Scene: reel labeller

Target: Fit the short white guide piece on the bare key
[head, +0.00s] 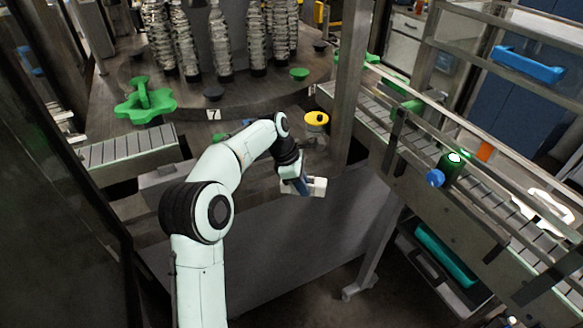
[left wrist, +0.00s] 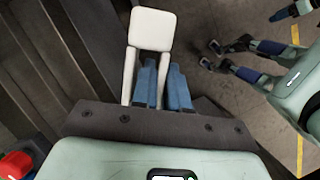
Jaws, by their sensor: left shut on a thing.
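My left gripper (head: 303,186) is shut on the short white guide piece (head: 319,187), in front of the machine's front edge. In the left wrist view the blue fingers (left wrist: 163,88) close on a narrow leg of the guide piece (left wrist: 152,30). Its broad, square end points away from the gripper, and a second white leg runs beside the fingers. The guide piece is clear of other things in the wrist view. I cannot make out the bare key in either view.
A yellow knob with a black centre (head: 316,118) stands behind the gripper. A green star wheel (head: 145,101) is at left by a short conveyor (head: 125,148). A long railed conveyor (head: 475,205) runs at right, with a post (head: 349,85) beside it. A red knob (left wrist: 14,164) shows in the wrist view.

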